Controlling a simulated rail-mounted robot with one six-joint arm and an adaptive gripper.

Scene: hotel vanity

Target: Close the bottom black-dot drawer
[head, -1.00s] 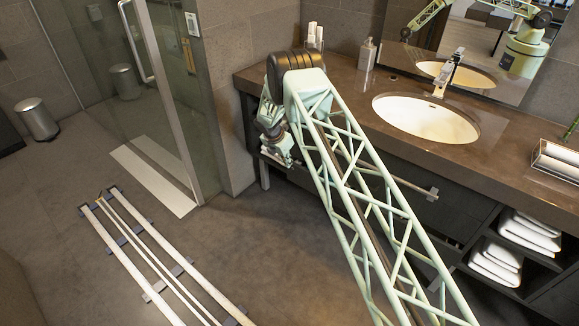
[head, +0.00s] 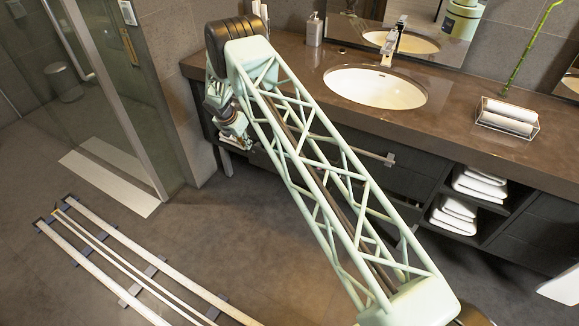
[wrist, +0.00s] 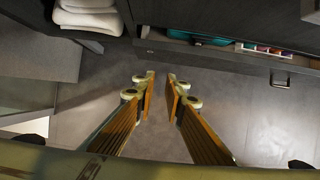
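My gripper (wrist: 159,95) points forward in the wrist view, with its two fingers apart and nothing between them. In the head view it (head: 237,138) hangs beside the left part of the vanity, partly hidden by my arm. In the wrist view, a low drawer (wrist: 215,53) stands open at the upper right, showing a teal item and small colourful items inside. A dark handle (wrist: 281,80) is on its near side. The gap between the fingertips and the drawer shows bare floor. I cannot make out a black dot. My arm hides much of the drawer fronts in the head view.
Folded white towels (head: 479,184) lie in open shelves to the right; towels (wrist: 88,18) also show in the wrist view. The brown counter (head: 455,130) overhangs the drawers. A drawer handle (head: 388,158) sticks out. Floor rails (head: 122,268) lie left; a glass shower door stands behind.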

